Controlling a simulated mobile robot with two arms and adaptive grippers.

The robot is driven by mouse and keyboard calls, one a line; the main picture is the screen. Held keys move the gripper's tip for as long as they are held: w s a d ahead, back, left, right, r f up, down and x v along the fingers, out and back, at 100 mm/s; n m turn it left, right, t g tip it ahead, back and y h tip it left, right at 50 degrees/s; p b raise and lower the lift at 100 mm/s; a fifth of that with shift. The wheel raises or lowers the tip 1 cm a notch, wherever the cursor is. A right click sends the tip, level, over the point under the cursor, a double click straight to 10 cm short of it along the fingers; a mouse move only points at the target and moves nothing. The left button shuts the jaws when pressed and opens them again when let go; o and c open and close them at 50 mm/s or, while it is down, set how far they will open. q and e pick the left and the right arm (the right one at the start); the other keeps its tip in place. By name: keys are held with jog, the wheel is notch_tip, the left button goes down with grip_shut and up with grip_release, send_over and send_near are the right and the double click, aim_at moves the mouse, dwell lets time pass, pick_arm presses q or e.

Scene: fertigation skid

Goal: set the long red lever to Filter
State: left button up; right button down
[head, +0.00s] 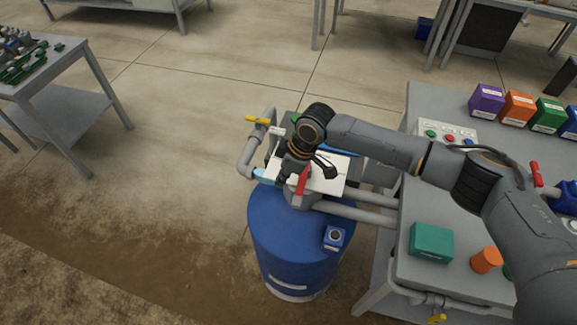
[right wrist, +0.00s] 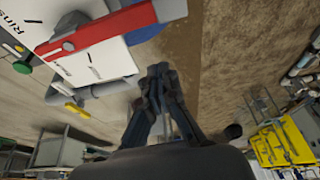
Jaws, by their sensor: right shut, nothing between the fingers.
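The long red lever (head: 303,181) sits over a white label plate (head: 326,183) on the valve above a blue barrel (head: 290,235). In the right wrist view the red lever (right wrist: 110,28) crosses the white plate (right wrist: 88,68), with a round pivot at its lower left end. "Rins" is readable at the upper left; other labels are too small or cut off, and I cannot read Filter. My right gripper (head: 284,179) points down beside the lever; its fingers (right wrist: 160,72) are shut and empty, apart from the lever in the wrist view. My left gripper is not in view.
Grey pipes run from the valve to a bench on the right holding a teal box (head: 431,242), an orange cup (head: 486,260) and several coloured boxes. A yellow-handled valve (head: 262,121) stands behind left. A grey table (head: 65,100) is far left; the floor between is clear.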

aim_at(302, 182)
pick_arm(q)
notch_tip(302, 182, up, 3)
jog(key=p, duration=0.2)
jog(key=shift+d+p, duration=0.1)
jog(key=shift+p, duration=0.2)
pick_arm(e)
jog(key=d+f, duration=0.2)
jog(key=f, duration=0.1)
jog(key=shift+s+d+f, duration=0.2)
jog(key=shift+s+d, duration=0.15)
jog(key=shift+d, duration=0.05)
jog(key=shift+a, duration=0.1)
